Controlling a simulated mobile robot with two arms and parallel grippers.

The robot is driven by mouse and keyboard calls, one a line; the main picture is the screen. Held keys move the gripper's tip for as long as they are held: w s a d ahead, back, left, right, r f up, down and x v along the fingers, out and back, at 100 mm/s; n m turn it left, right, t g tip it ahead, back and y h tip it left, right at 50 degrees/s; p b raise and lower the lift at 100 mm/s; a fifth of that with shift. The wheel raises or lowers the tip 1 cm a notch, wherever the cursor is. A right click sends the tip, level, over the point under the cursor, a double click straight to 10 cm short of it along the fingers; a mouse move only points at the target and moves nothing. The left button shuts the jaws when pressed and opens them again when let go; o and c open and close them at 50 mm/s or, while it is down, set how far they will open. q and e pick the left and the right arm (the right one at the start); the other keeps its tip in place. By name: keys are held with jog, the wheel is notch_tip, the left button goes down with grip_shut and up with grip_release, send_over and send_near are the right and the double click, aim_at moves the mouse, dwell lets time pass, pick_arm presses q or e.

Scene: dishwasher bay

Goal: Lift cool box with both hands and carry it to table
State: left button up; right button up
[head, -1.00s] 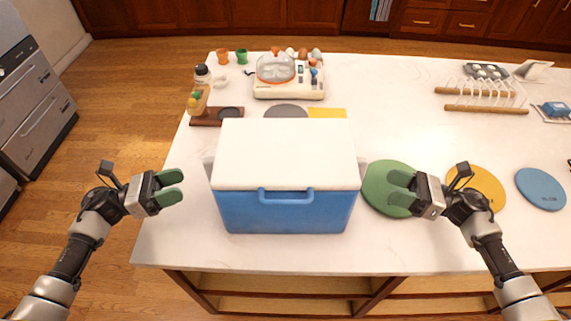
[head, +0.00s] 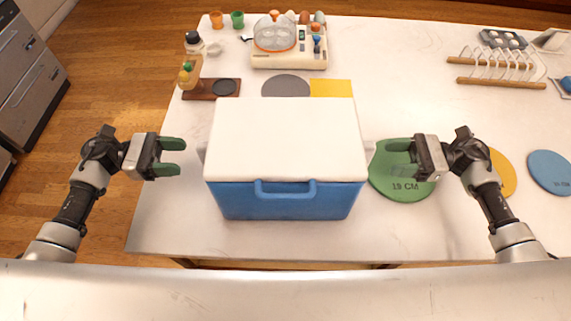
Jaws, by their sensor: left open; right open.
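The cool box (head: 287,200) is blue with a white lid (head: 286,138) and a blue front handle. It stands upright on the white table (head: 165,225), near the front edge. My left gripper (head: 182,157) is open and empty, to the left of the box, with a gap to its side. My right gripper (head: 388,157) is open and empty, just right of the box, above a green round mat (head: 400,182). I cannot tell whether its fingertips touch the box's side.
Behind the box are a grey disc (head: 286,85), a yellow square (head: 331,88), an egg cooker (head: 289,50) and a wooden board (head: 211,88) with a bottle. A toast rack (head: 500,68), a yellow mat (head: 504,172) and a blue mat (head: 550,172) lie to the right.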

pick_arm(q)
jog(key=d, duration=0.7)
jog(key=shift+s, duration=0.1)
pick_arm(e)
jog(key=a, duration=0.7)
jog(key=shift+s+r, duration=0.1)
pick_arm(q)
grip_shut()
pick_arm(e)
grip_shut()
pick_arm(q)
jog(key=shift+r, duration=0.15)
